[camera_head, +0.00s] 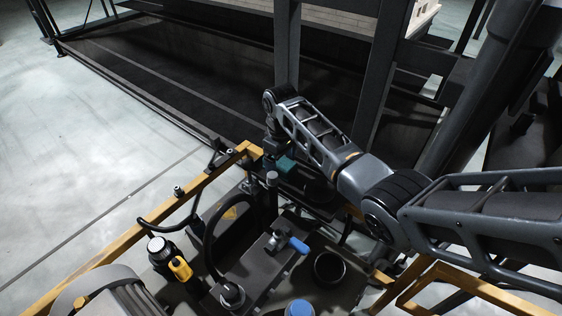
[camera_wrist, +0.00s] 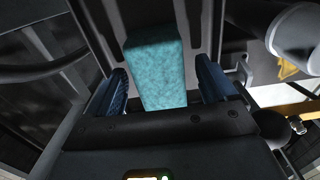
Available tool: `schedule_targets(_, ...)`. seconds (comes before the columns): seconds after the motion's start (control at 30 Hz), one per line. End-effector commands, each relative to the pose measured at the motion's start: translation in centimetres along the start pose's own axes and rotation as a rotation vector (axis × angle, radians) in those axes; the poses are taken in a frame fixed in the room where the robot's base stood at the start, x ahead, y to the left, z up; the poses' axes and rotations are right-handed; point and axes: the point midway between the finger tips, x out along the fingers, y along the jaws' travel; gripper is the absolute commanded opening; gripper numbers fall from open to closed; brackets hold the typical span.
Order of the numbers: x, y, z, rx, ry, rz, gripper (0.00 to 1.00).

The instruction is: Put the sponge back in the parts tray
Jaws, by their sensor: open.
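The sponge (camera_wrist: 155,65) is a teal block. In the wrist view it lies between the two blue-padded fingers of my gripper (camera_wrist: 162,85), with its near end close to the palm. The fingers are apart, and a dark gap shows on each side of the sponge. In the head view the sponge (camera_head: 287,164) is a small teal patch just below and right of my gripper (camera_head: 272,148), over a dark, tray-like surface (camera_head: 318,190). I cannot tell whether that surface is the parts tray, or whether the sponge rests on it.
A yellow frame (camera_head: 190,197) edges the dark equipment. A black hose, a blue-handled valve (camera_head: 298,245), a black round cup (camera_head: 329,268) and a bottle with a yellow part (camera_head: 180,268) crowd the front. Dark upright posts (camera_head: 287,50) stand behind my gripper. Pale floor is clear at left.

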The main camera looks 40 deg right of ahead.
Motion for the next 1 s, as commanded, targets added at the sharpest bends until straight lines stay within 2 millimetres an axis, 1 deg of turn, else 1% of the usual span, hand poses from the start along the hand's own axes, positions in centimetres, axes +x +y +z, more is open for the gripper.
schedule_targets(0.07, -0.4, 0.0, 0.0, 0.0, 0.001, 0.0, 0.85)
schedule_targets(0.17, -1.6, 0.0, -0.1, 0.0, 0.003, 0.001, 0.85)
schedule_targets(0.27, -3.4, 0.0, -0.1, 0.0, 0.004, 0.001, 0.85)
schedule_targets(0.5, -8.3, 0.0, -0.1, -0.001, 0.004, 0.001, 0.85)
schedule_targets(0.6, -10.0, 0.0, -0.1, -0.001, 0.002, 0.001, 0.85)
schedule_targets(0.7, -11.2, 0.0, -0.1, -0.001, 0.002, 0.001, 0.85)
schedule_targets(0.8, -11.9, 0.0, -0.1, 0.0, 0.002, 0.0, 0.85)
schedule_targets(1.0, -12.2, 0.0, 0.0, 0.0, 0.0, -0.001, 0.85)
